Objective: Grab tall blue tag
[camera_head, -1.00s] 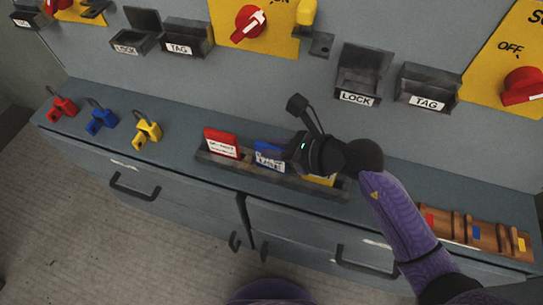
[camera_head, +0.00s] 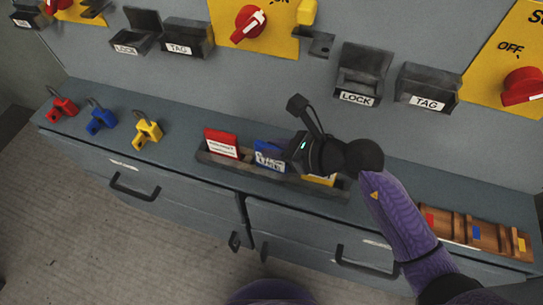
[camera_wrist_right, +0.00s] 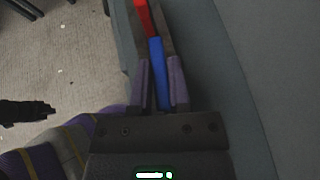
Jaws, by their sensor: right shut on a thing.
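The tall blue tag (camera_head: 269,156) stands in the middle of a dark tray (camera_head: 216,159) on the cabinet top, with a white label on its front. A red tag (camera_head: 221,143) stands to its left and a yellow tag (camera_head: 319,180) to its right, partly hidden by my gripper. My right gripper (camera_head: 287,152) is at the blue tag. In the right wrist view, the fingers of my right gripper (camera_wrist_right: 161,82) are shut on the blue tag (camera_wrist_right: 157,62) from both sides, with the red tag (camera_wrist_right: 145,18) beyond. My left gripper is not in view.
Red (camera_head: 62,107), blue (camera_head: 101,118) and yellow (camera_head: 147,132) padlocks lie at the left of the cabinet top. A wooden rack (camera_head: 483,235) with small coloured pieces is at the right. LOCK (camera_head: 358,82) and TAG (camera_head: 428,88) holders are on the panel behind.

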